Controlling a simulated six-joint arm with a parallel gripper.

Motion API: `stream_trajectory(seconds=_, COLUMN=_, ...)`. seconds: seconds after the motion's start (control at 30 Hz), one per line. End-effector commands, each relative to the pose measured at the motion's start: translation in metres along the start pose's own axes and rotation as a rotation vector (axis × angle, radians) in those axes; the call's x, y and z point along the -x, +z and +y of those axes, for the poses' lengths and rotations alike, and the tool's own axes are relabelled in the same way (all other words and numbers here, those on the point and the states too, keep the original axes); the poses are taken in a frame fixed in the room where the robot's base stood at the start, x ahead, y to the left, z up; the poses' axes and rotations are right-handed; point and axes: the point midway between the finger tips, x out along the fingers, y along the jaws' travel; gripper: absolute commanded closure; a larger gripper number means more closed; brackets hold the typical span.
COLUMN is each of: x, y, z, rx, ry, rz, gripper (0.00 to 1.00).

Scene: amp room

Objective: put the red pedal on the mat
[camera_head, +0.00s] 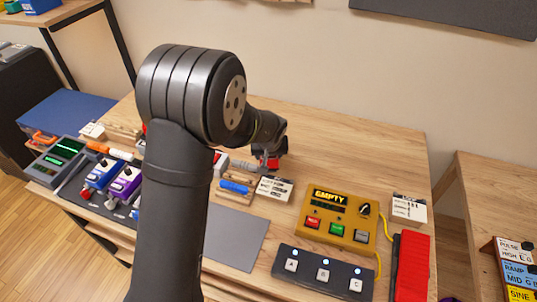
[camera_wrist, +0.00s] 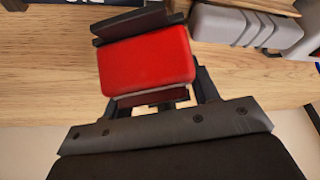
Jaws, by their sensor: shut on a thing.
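The red pedal shows in the wrist view as a red block (camera_wrist: 148,62) between dark gripper parts. In the head view a small part of the red pedal (camera_head: 272,163) shows under my gripper (camera_head: 268,152), over the back middle of the table. My gripper is shut on it; I cannot tell how high it is above the wood. A plain grey mat (camera_head: 238,240) lies at the table's front, partly behind my arm. A darker mat (camera_head: 73,207) at the left bears blue and purple pedals.
A yellow box (camera_head: 338,215) marked EMPTY stands right of the grey mat, behind a black three-button footswitch (camera_head: 323,273). A long red pedal-like object (camera_head: 412,265) is at the right. A blue-handled tool (camera_head: 236,187) and a white label card (camera_head: 274,189) lie in front of my gripper.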

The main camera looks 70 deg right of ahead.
Motion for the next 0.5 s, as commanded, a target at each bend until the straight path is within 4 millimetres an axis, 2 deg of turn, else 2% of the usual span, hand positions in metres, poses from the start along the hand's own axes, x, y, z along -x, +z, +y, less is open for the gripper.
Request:
stream_trajectory(seconds=0.23, x=-0.0025, y=0.0007, z=0.0003, rx=0.0, ry=0.001, rz=0.001, gripper=0.82)
stream_trajectory(seconds=0.27, x=-0.0028, y=0.0013, z=0.0001, rx=0.0, ry=0.0, rz=0.0, gripper=0.42)
stream_trajectory(seconds=0.3, x=-0.0026, y=0.0011, z=0.0001, rx=0.0, ry=0.0, rz=0.0, gripper=0.34)
stream_trajectory(seconds=0.37, x=-0.0025, y=0.0011, z=0.0001, rx=0.0, ry=0.0, rz=0.0, gripper=0.24)
stream_trajectory(seconds=0.5, x=-0.0024, y=0.0011, z=0.0001, rx=0.0, ry=0.0, rz=0.0, gripper=0.24)
